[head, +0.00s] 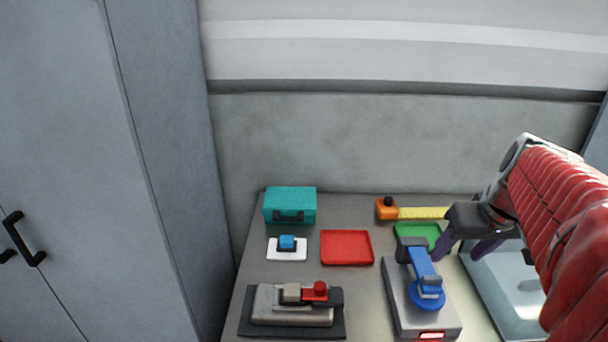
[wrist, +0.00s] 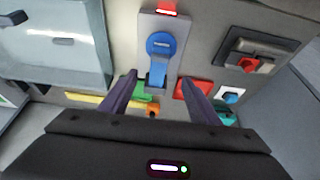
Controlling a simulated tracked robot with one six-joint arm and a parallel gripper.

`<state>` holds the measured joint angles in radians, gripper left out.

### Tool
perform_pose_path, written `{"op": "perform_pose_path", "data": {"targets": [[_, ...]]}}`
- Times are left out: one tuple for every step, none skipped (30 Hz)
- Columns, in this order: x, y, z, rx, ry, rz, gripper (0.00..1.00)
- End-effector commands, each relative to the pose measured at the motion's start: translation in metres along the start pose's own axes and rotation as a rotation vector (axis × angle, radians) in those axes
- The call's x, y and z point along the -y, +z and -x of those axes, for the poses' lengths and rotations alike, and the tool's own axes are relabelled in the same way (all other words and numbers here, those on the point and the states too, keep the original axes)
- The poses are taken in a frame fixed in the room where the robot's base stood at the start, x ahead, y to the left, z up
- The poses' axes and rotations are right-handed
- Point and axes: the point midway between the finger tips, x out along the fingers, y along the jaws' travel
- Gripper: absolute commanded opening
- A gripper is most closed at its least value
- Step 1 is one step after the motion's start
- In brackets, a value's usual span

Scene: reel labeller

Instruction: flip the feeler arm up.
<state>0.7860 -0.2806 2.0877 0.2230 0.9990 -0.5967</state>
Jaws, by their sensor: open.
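The labeller (head: 398,300) is a grey block with a lit red display at its front edge. Its blue feeler arm (head: 422,262) runs from a dark hinge at the back down to a round blue disc (head: 427,294), and it lies low over the block. In the wrist view the arm (wrist: 158,72) shows between and just beyond my fingers, with the disc (wrist: 161,44) farther out. My gripper (head: 466,250) is open and empty, fingers pointing down, to the right of the hinge in the head view. I cannot tell its exact height or whether it touches anything.
A green tray (head: 405,229) and an orange tape with a yellow strip (head: 420,213) lie behind the labeller. A red tray (head: 347,248), a blue block on a white card (head: 287,243), a teal case (head: 290,205) and a red-knobbed device (head: 292,304) stand left. A pale basin (head: 500,290) lies right.

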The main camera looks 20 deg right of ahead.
Motion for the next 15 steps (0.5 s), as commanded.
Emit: {"op": "perform_pose_path", "data": {"targets": [[0.000, 0.000, 0.000, 0.000, 0.000, 0.000, 0.56], [0.000, 0.000, 0.000, 0.000, 0.000, 0.000, 0.56], [0.000, 0.000, -0.001, 0.000, 0.000, 0.000, 0.56], [0.000, 0.000, -0.002, 0.001, 0.000, 0.000, 0.56], [0.000, 0.000, -0.003, 0.001, 0.000, -0.001, 0.56], [0.000, 0.001, -0.005, 0.001, -0.001, -0.001, 0.56], [0.000, 0.001, -0.007, 0.002, -0.001, -0.001, 0.56], [0.000, 0.001, -0.009, 0.002, -0.001, -0.002, 0.56], [0.000, 0.000, -0.013, 0.001, 0.000, -0.002, 0.56], [0.000, 0.001, -0.016, 0.001, 0.000, -0.002, 0.56], [0.000, 0.001, -0.020, 0.002, -0.001, -0.002, 0.56], [0.000, 0.001, -0.025, 0.003, -0.001, -0.003, 0.56], [0.000, 0.001, -0.029, 0.003, -0.001, -0.003, 0.56], [0.000, 0.001, -0.034, 0.004, -0.001, -0.003, 0.56], [-0.001, 0.001, -0.040, 0.003, -0.001, -0.003, 0.56]]}}
